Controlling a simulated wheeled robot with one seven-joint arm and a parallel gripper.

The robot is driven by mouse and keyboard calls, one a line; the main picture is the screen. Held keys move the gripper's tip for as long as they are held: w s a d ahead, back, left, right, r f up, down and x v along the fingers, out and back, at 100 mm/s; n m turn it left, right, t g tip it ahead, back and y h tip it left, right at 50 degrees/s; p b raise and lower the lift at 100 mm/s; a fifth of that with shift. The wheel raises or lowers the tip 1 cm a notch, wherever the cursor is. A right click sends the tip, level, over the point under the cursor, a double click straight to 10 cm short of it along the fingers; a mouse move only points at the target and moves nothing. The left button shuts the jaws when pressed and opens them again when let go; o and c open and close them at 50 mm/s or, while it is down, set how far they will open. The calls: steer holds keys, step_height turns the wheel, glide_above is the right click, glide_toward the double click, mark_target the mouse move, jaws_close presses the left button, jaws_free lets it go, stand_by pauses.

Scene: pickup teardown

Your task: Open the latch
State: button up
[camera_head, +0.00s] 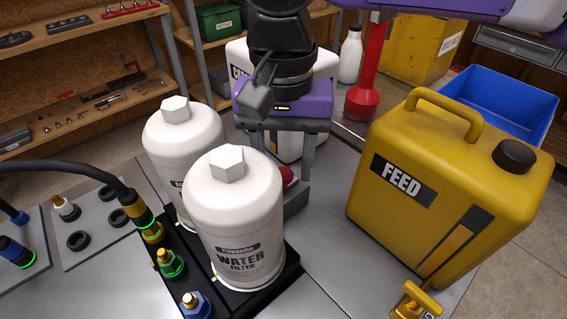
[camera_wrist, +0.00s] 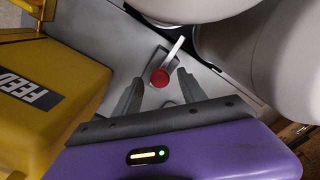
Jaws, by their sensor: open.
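The latch has a red round knob (camera_wrist: 160,78) and a thin metal lever (camera_wrist: 175,52) on a small grey plate, beside the white water filters. My gripper (camera_wrist: 160,90) is open, pointing down, with one finger on each side of the knob in the wrist view. I cannot tell whether the fingers touch it or how far above it they are. In the head view my gripper (camera_head: 284,165) is behind the filters, its fingertips partly hidden.
A second white filter (camera_head: 183,145) stands close at the left. A yellow FEED canister (camera_head: 440,190) stands to the right. A white container (camera_head: 237,55) and a red post (camera_head: 368,70) are behind. Black hose fittings (camera_head: 135,205) lie at the left.

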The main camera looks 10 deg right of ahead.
steer(key=shift+f, duration=0.3)
jaws_close()
stand_by(1.3)
